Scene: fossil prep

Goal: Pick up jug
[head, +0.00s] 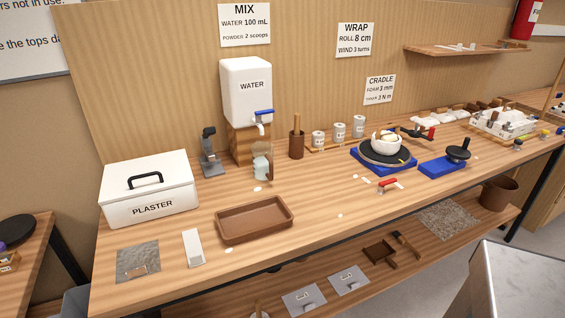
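The jug (261,168) appears to be the small clear vessel standing on the bench below the blue-handled tap of the white water tank (246,90). It looks upright, with a pale lower part and a brownish right side. It is too small to tell how much water is in it. My gripper is not in view.
A grey stand (210,155) is left of the jug, and a brown cup with a stick (296,143) is right. The plaster box (149,195) and brown tray (254,220) are nearer the front. A blue-based turntable (384,155) stands right. Some bench before the jug is clear.

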